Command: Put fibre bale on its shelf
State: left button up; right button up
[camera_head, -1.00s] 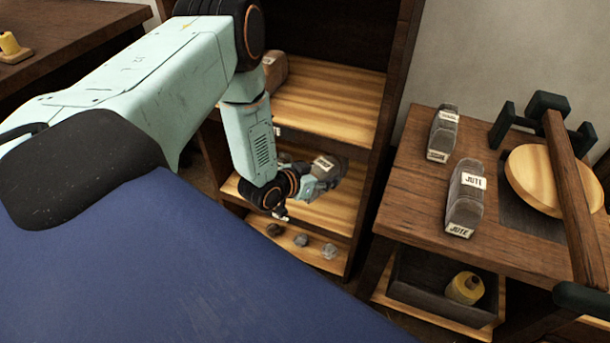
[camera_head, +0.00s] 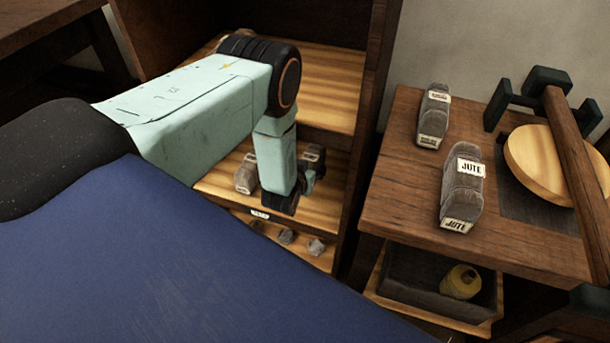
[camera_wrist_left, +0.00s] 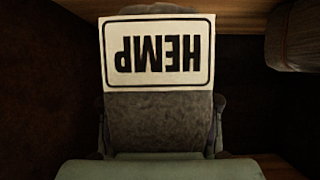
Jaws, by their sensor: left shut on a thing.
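The fibre bale (camera_wrist_left: 160,115) is a dark grey bundle with a white HEMP label, upside down in the left wrist view. In that view it lies between the fingers of my left gripper (camera_wrist_left: 160,140). In the head view my left gripper (camera_head: 308,182) reaches down into the shelf unit, shut on the dark bale (camera_head: 313,157), which is partly hidden by the arm. They are at the middle shelf (camera_head: 325,205); I cannot tell whether the bale touches the board. Another grey bale (camera_head: 246,174) stands on this shelf to the left. My right gripper is out of view.
A wooden table (camera_head: 400,185) at right holds a JUTE bale (camera_head: 463,190), another grey bale (camera_head: 433,118) and a round wooden disc (camera_head: 540,165). A tray with a yellow spool (camera_head: 460,283) sits below. Grey lumps (camera_head: 287,237) lie on the bottom shelf. Side panels bound the shelf.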

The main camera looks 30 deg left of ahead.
pick_arm(q)
jog(key=shift+f, duration=0.6)
jog(key=shift+s+f+b, duration=0.1)
jog(key=shift+f+b, duration=0.15)
jog(key=shift+b, duration=0.1)
notch_tip(320, 180, down, 3)
jog(key=shift+f+b, duration=0.15)
jog(key=shift+b, duration=0.7)
jog(key=shift+r, duration=0.2)
jog(key=shift+f, duration=0.15)
jog(key=o, duration=1.4)
